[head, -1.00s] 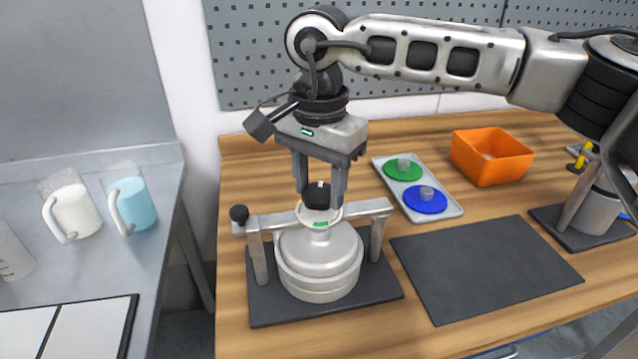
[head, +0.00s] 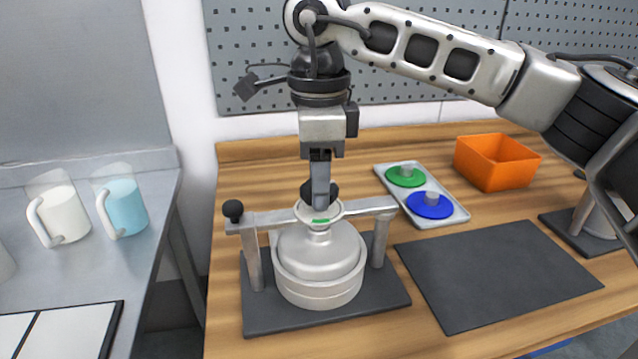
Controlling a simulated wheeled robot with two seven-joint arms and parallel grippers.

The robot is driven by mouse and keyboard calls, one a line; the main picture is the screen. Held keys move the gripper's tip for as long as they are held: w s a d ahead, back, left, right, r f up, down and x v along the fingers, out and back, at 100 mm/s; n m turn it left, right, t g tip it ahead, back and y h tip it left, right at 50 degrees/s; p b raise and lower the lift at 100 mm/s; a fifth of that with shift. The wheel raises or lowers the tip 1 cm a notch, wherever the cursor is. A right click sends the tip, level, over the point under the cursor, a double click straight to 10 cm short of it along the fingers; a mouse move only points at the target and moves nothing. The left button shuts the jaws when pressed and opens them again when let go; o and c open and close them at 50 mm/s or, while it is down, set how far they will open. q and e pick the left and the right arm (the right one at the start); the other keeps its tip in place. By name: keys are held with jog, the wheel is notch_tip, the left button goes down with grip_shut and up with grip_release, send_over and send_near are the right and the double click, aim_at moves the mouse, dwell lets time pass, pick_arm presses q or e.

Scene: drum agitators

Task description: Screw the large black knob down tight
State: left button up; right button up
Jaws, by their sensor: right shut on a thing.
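The large black knob (head: 333,189) sits at the top centre of the crossbar clamp, over the metal drum (head: 320,262). My right gripper (head: 320,205) points straight down at it, shut on the knob. It is seen edge-on, so one finger hides much of the knob and the other finger is hidden. A pale collar with a green mark (head: 321,220) lies just under the knob. A smaller black knob (head: 233,210) stands at the left end of the metal crossbar (head: 268,219). My left gripper is not in view.
A tray (head: 452,218) with a green disc (head: 406,176) and a blue disc (head: 430,205) lies behind right, near an orange bin (head: 496,162). A bare dark mat (head: 490,270) is right. Two jugs (head: 62,212) (head: 124,207) stand on the left bench.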

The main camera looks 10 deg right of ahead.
jog(key=m+b, duration=0.1)
jog(key=m, duration=0.3)
jog(key=shift+r, duration=0.1)
jog(key=shift+w+r+m+b, duration=0.1)
jog(key=shift+m+b, duration=0.3)
jog(key=shift+m, duration=1.3)
jog(key=o, duration=1)
notch_tip(320, 180, up, 16)
jog(key=p, duration=0.2)
jog(key=shift+p, duration=0.4)
